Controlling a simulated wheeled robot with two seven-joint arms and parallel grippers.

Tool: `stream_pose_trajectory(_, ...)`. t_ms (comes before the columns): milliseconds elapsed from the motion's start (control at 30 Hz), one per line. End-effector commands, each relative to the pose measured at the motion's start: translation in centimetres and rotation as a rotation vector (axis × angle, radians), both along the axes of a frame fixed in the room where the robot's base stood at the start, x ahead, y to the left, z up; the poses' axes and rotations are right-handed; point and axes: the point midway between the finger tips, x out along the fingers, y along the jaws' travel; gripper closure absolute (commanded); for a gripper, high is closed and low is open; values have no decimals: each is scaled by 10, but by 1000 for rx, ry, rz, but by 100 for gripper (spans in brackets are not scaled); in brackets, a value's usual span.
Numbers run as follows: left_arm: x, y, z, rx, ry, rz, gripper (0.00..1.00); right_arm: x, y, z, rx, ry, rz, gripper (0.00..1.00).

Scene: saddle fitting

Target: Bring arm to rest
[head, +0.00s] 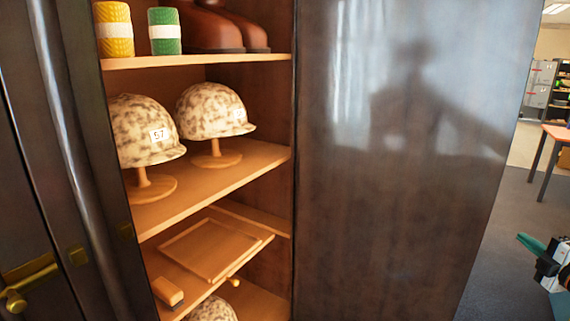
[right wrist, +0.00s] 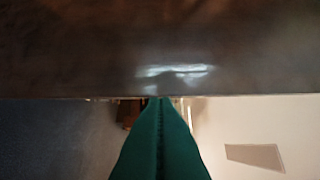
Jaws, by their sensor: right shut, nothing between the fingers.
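My right gripper (head: 526,240) is at the far right edge of the head view, beside the dark cabinet and clear of it. Its green fingers are together and empty. In the right wrist view the shut fingers (right wrist: 160,125) point towards a dark glossy panel (right wrist: 80,45). Most of my right arm is out of view. My left gripper is not in view.
An open cabinet has a wide dark door panel (head: 400,150). Its shelves hold two speckled helmets (head: 140,130) on wooden stands, boots (head: 215,28), rolls (head: 165,32) and a tray (head: 208,250). A table (head: 556,132) stands back right. Grey floor (head: 505,215) is free.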

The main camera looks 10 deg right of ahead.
Motion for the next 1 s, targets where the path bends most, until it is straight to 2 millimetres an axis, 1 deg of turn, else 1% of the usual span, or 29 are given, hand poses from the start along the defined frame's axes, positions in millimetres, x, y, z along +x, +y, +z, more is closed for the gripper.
stream_pose_trajectory(33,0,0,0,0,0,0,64,-3,8,-20,38,16,-18,100)
stream_pose_trajectory(67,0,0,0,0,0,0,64,-4,12,-32,64,26,-37,100)
stream_pose_trajectory(167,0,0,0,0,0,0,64,-16,39,-86,191,77,-126,100)
stream_pose_trajectory(200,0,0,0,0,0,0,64,-23,54,-111,253,106,-168,100)
stream_pose_trajectory(267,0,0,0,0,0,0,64,-37,80,-147,350,155,-237,100)
stream_pose_trajectory(300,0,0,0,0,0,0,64,-47,99,-169,413,193,-283,100)
stream_pose_trajectory(367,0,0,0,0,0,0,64,-65,129,-199,507,252,-351,100)
stream_pose_trajectory(400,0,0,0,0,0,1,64,-78,150,-217,568,296,-395,100)
stream_pose_trajectory(467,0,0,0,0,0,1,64,-98,184,-240,659,366,-460,100)
stream_pose_trajectory(500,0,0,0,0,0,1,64,-113,208,-252,718,416,-503,100)
stream_pose_trajectory(567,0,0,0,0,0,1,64,-135,243,-266,802,491,-562,100)
stream_pose_trajectory(600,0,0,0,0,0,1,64,-149,263,-272,851,539,-596,100)
stream_pose_trajectory(700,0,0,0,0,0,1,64,-177,306,-279,945,642,-660,100)
stream_pose_trajectory(800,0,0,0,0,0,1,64,-200,339,-279,1013,726,-705,100)
stream_pose_trajectory(900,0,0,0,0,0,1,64,-220,367,-276,1070,801,-741,100)
stream_pose_trajectory(1000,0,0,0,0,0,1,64,-237,390,-270,1118,868,-769,100)
